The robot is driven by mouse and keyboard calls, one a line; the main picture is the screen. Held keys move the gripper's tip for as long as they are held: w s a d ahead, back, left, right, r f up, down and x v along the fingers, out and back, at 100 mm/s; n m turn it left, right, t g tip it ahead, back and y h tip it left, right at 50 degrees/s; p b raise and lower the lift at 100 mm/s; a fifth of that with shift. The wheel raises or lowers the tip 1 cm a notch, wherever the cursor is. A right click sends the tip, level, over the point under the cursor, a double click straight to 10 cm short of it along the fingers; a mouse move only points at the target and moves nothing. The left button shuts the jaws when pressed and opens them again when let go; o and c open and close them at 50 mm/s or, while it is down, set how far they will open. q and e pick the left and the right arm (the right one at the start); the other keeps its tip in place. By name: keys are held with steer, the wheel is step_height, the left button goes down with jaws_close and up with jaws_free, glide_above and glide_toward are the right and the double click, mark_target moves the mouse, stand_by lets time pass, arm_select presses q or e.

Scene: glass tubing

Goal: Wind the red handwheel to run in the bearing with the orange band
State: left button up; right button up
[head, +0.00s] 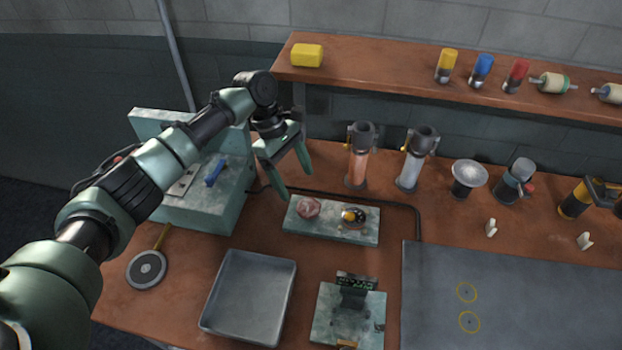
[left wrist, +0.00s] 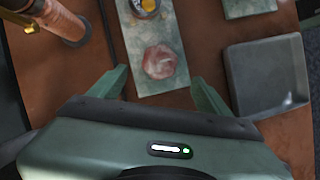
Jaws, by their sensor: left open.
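A pale green plate (head: 290,222) lies on the brown bench. At its left end sits a lobed, pinkish-red handwheel (head: 308,207), which also shows in the left wrist view (left wrist: 160,61). At its right end is a round dark fitting with a yellow-orange centre (head: 353,216), perhaps the bearing; it is cut off at the top of the left wrist view (left wrist: 147,6). I cannot make out a clear orange band. My left gripper (head: 296,183) is open and empty above the handwheel, its fingers spread wider than the wheel in the left wrist view (left wrist: 160,78). My right gripper is out of view.
Two upright tubes, copper-coloured (head: 358,165) and grey-blue (head: 411,170), stand behind the plate. A grey tray (head: 207,318) and a green stand (head: 325,312) lie in front. A green cabinet (head: 236,195) is left. A shelf (head: 400,75) runs behind.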

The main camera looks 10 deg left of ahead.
mark_target(307, 205)
arm_select(q)
steer(key=p+x, duration=0.1)
steer(key=x, duration=0.6)
steer(key=shift+d+p, duration=0.1)
steer(key=shift+p, duration=0.25)
steer(key=shift+f, duration=0.3)
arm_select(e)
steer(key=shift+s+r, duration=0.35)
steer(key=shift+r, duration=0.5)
arm_select(q)
steer(key=c, duration=1.4)
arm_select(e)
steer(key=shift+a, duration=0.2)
